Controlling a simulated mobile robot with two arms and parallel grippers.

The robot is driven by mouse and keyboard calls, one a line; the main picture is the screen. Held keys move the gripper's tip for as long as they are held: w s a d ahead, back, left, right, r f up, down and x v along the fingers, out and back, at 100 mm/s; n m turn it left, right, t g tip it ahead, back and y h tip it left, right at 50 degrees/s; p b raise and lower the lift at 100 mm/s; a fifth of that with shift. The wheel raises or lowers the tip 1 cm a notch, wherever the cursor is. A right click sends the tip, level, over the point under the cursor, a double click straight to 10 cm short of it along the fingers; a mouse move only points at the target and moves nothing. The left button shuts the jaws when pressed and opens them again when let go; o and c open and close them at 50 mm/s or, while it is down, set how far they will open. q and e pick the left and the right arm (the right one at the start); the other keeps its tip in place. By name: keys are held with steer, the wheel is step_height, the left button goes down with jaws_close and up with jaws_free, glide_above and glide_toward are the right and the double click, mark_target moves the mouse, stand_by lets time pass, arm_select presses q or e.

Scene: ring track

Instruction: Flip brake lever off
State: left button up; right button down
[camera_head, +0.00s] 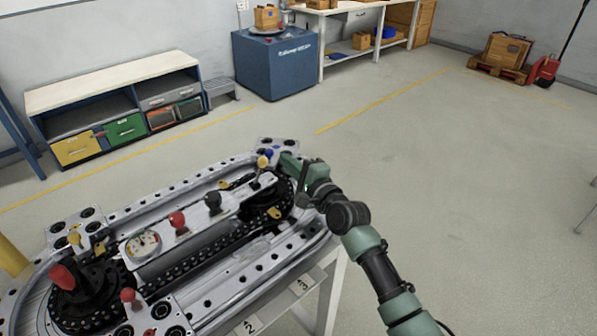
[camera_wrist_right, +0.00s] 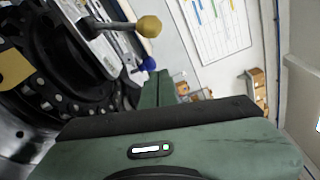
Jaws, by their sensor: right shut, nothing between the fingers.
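The ring track (camera_head: 205,250) is a grey metal oval with black chain and several knobbed levers. I cannot tell for certain which one is the brake lever. A lever with a yellow ball knob (camera_head: 262,162) stands at the far right end, and a blue knob (camera_head: 268,153) is just behind it. The yellow knob (camera_wrist_right: 149,26) and blue knob (camera_wrist_right: 149,63) also show in the right wrist view. My green right gripper (camera_head: 285,160) is shut and empty, just right of these knobs. Contact with the lever cannot be told. My left gripper is not in view.
A black knob (camera_head: 213,201), a red knob (camera_head: 177,220) and a gauge (camera_head: 142,244) sit along the middle of the track. A larger red handle (camera_head: 62,277) stands at the near left. The floor (camera_head: 470,180) to the right is open.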

steer(key=shift+x, duration=0.85)
steer(key=shift+s+a+r+p, duration=0.3)
steer(key=shift+s+a+p, duration=0.2)
steer(key=shift+s+p, duration=0.1)
steer(key=shift+s+a+r+p, duration=0.3)
steer(key=shift+s+a+p, duration=0.2)
steer(key=shift+s+p, duration=0.1)
steer(key=shift+s+a, duration=0.25)
steer(key=shift+s, duration=0.15)
steer(key=shift+w, duration=0.1)
